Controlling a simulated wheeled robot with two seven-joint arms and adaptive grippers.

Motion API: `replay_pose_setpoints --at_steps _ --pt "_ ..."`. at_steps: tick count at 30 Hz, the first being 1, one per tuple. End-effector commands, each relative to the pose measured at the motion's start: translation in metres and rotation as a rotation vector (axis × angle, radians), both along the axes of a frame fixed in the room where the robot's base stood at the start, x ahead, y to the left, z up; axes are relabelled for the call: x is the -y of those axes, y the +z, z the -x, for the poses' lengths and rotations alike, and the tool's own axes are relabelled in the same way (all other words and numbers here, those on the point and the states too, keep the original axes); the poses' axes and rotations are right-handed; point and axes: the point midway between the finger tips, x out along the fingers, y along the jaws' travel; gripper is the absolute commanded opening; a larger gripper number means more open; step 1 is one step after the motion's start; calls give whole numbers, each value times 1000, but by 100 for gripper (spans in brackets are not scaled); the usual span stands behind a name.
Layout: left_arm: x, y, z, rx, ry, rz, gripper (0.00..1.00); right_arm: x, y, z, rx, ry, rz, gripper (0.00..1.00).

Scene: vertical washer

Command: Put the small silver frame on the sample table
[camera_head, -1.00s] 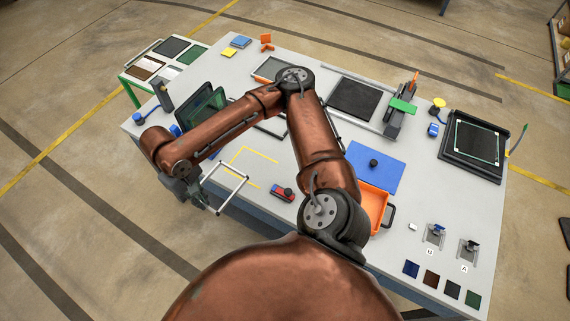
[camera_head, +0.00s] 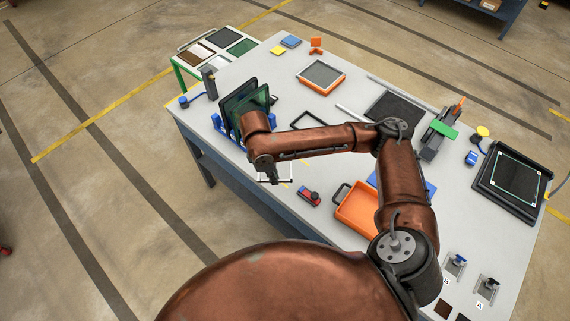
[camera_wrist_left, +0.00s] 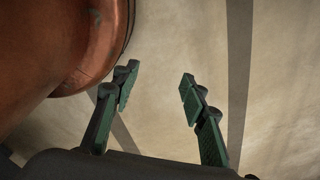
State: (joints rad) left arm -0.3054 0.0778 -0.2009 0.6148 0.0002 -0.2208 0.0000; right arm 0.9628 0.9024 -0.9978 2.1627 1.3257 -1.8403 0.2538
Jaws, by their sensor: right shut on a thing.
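The small silver frame (camera_head: 290,172) is a thin pale rectangle in the head view, partly hidden by my right gripper. My right gripper (camera_head: 271,179) is shut on it and holds it near the workbench's front left edge. The sample table (camera_head: 181,61) is the small green-legged table beyond the bench's far left corner, with several coloured panels on top. My right gripper is well short of it. My left gripper (camera_wrist_left: 158,80) shows in the left wrist view, fingers apart and empty, with floor behind it.
Dark upright panels in a blue rack (camera_head: 240,105) stand between my right gripper and the sample table. An orange tray (camera_head: 357,210) and a red-and-blue device (camera_head: 309,196) lie on the workbench (camera_head: 225,150). Open floor (camera_head: 110,190) lies to the left.

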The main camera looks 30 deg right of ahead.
Motion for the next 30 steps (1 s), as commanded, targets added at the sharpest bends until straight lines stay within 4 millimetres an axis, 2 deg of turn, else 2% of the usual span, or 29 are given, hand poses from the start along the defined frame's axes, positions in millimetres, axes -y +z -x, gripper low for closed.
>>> replay_pose_setpoints --at_steps 3,9,12,17,20,30 --pt "0 8 -2 3 0 0 40 -4 -4 -6 -2 268 -2 0" --pt "0 16 -9 12 -1 -1 40 -8 -10 -14 2 636 -2 0" --pt "-1 18 -13 17 -2 -1 40 -9 -11 -17 4 752 -1 0" --pt "-1 20 -14 19 -2 -1 40 -6 -15 -20 3 838 0 0" --pt "-1 20 -14 19 -2 -1 40 8 -21 -23 2 847 0 0" --pt "-3 23 -12 16 -2 -3 40 84 -56 -44 0 844 2 0"
